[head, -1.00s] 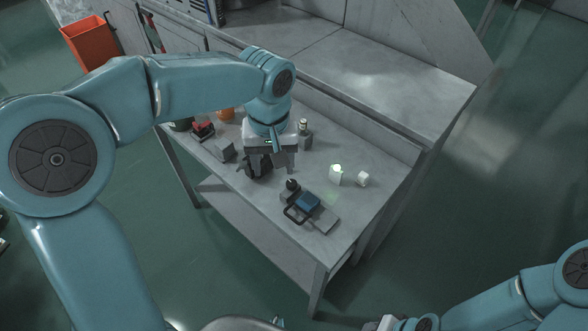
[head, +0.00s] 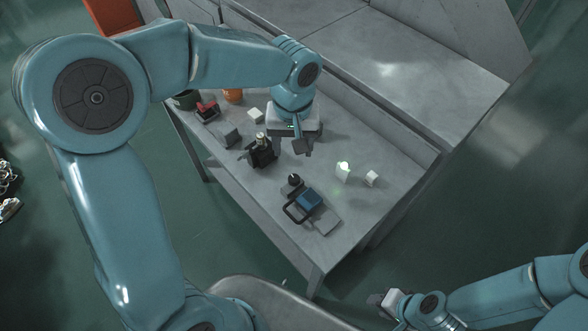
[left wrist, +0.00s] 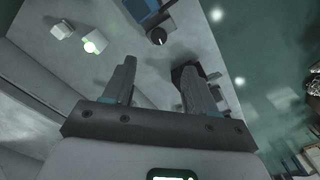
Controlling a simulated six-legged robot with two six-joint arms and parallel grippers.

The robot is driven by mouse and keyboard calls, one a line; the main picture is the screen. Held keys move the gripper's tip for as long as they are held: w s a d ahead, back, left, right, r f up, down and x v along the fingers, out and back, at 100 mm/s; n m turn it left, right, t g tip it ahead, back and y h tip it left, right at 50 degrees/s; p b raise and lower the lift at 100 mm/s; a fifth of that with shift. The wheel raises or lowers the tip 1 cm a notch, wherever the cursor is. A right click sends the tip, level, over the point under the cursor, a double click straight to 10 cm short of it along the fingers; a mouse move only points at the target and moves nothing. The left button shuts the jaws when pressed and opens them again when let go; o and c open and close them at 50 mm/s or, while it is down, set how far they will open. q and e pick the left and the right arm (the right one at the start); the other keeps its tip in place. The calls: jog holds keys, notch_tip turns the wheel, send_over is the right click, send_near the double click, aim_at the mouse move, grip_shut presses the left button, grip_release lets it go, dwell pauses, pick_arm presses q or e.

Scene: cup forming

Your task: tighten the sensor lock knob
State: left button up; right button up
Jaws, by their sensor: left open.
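A small black knob (head: 294,180) with a pale index line sits on a grey base beside a blue block (head: 309,200) in the head view. The knob (left wrist: 158,37) also shows at the top of the left wrist view. I cannot tell for sure that it is the sensor lock knob. A sensor-like cylinder with a cream top (head: 261,138) stands upright in a dark holder (head: 262,155). My left gripper (head: 304,147) is open and empty, to the right of the holder; its spread fingers show in the left wrist view (left wrist: 155,85). My right gripper (head: 383,301) is off the table's front; its jaws are unclear.
A black loop handle (head: 294,209) is beside the blue block. A glowing white block (head: 343,171) and a white cube (head: 371,179) stand to the right. Grey blocks, a red-and-black item (head: 207,112) and an orange cup (head: 233,96) are on the left. A raised ledge bounds the back.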

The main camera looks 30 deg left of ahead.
aim_at(294, 177)
pick_arm(q)
notch_tip(294, 177, down, 12)
jog(key=shift+w+d+f+p, duration=0.1)
jog(key=shift+w+p, duration=0.05)
jog(key=shift+p, duration=0.25)
jog(key=c, duration=1.1)
